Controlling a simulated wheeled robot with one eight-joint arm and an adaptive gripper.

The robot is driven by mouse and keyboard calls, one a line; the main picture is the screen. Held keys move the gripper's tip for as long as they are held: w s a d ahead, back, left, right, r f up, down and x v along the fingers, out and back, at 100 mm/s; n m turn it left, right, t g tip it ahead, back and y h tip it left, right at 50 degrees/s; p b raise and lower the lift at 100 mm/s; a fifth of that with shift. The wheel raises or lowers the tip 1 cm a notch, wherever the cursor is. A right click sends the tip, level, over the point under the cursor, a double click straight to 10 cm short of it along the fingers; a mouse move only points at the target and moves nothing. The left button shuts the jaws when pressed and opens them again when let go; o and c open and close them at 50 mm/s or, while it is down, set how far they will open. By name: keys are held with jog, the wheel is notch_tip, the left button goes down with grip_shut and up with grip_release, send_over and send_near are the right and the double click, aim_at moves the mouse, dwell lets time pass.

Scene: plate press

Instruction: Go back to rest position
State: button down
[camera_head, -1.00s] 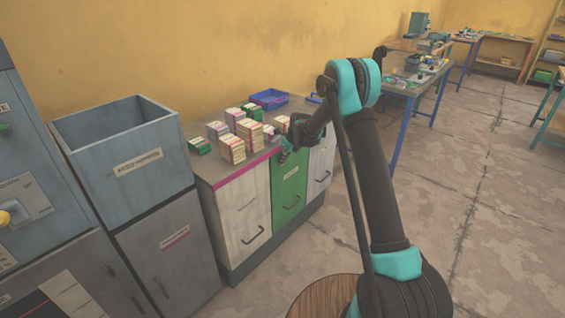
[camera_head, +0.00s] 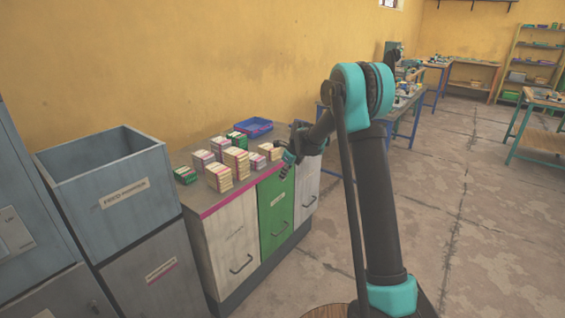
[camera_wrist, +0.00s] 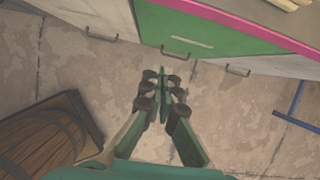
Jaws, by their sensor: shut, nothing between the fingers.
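My gripper (camera_wrist: 162,80) is shut and empty in the wrist view. Its fingertips point down over the bare floor, in front of the green cabinet door. In the head view my gripper (camera_head: 284,172) hangs small at the end of the bent arm, by the front edge of the counter. It is close to the green door (camera_head: 276,208), and I cannot tell from the pictures whether it touches anything.
Several stacks of plates or cards (camera_head: 236,163) and a blue tray (camera_head: 254,127) sit on the counter. A grey open bin (camera_head: 130,205) stands to the left. Workbenches (camera_head: 401,121) stand at the back right. The floor (camera_head: 480,230) on the right is clear.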

jog(key=s+d+r+n+h, duration=0.1)
jog(key=s+d+r+n, duration=0.1)
jog(key=s+d+n, duration=0.4)
jog(key=s+d+r+n+t, duration=0.1)
jog(key=s+d+r+n, duration=0.15)
jog(key=s, duration=0.65)
jog(key=s+d+r+n+h, duration=0.1)
jog(key=s+d+r+n, duration=0.1)
jog(key=s+d+n, duration=0.4)
jog(key=s+d+f+n, duration=0.1)
jog(key=s+d+n, duration=0.1)
jog(key=s, duration=0.5)
jog(key=s+d+f+n+h, duration=0.1)
jog(key=s+n, duration=0.3)
jog(key=s, duration=0.4)
jog(key=s+d+f+n, duration=0.3)
jog(key=s+n, duration=0.1)
jog(key=s, duration=0.3)
jog(key=shift+s+d+f+t, duration=0.15)
jog(key=shift+d+f+t, duration=0.05)
jog(key=shift+t, duration=0.1)
